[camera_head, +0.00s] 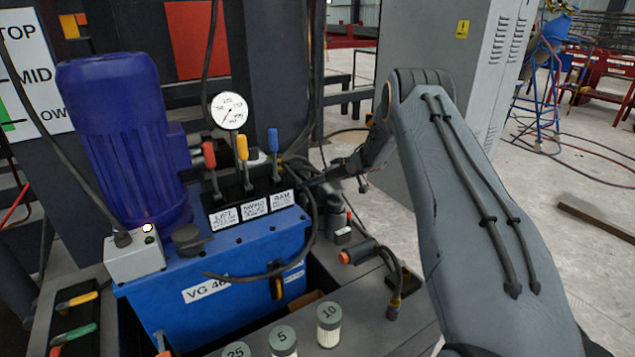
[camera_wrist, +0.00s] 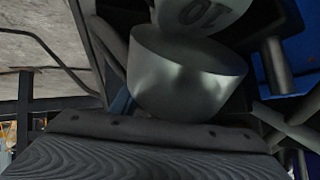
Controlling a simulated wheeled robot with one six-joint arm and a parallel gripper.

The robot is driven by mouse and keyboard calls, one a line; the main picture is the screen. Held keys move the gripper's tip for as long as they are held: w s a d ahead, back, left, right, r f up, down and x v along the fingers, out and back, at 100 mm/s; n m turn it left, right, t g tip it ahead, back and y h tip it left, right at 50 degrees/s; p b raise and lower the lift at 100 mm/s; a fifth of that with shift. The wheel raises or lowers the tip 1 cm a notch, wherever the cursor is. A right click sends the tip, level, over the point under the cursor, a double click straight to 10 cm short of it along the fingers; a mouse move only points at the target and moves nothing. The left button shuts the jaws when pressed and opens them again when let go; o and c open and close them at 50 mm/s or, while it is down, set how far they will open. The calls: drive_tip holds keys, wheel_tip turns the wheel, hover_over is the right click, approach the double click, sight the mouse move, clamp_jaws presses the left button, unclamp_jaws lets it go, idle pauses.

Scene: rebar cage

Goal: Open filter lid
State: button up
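My gripper (camera_head: 338,178) is in the head view at the right end of the blue hydraulic tank (camera_head: 215,262), near the lever block, and is small and partly lost among dark hoses. In the wrist view, one dark ribbed finger pad (camera_wrist: 140,160) fills the bottom. Just beyond it is a smooth grey metal rounded body (camera_wrist: 185,75), possibly the filter housing or its lid. A pale part marked "10" (camera_wrist: 200,12) shows upside down above it. I cannot tell whether the pad touches the grey body. The second finger is not clearly visible. I cannot surely pick out the filter lid in the head view.
Filter cartridges marked 25 (camera_head: 236,350), 5 (camera_head: 283,340) and 10 (camera_head: 328,325) stand at the front. Black hoses loop near my gripper. A grey cabinet (camera_head: 465,70) stands behind my arm.

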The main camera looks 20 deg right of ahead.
drive_tip(key=shift+s+d+r+p, duration=0.45)
drive_tip(key=shift+d+r+p, duration=0.3)
drive_tip(key=shift+r, duration=0.15)
drive_tip(key=shift+s+d+r+p, duration=0.5)
drive_tip(key=shift+d+r+p, duration=0.2)
drive_tip(key=shift+r, duration=0.25)
drive_tip(key=shift+s+d+r+p, duration=0.45)
drive_tip(key=shift+d+r+p, duration=0.25)
drive_tip(key=shift+r, duration=0.2)
drive_tip(key=shift+s+d+r+p, duration=0.1)
drive_tip(key=shift+s+r+p, duration=0.2)
drive_tip(key=shift+r+p, duration=0.2)
drive_tip(key=shift+d, duration=0.1)
drive_tip(key=p+v, duration=0.1)
drive_tip(key=v, duration=0.7)
drive_tip(key=shift+p, duration=0.35)
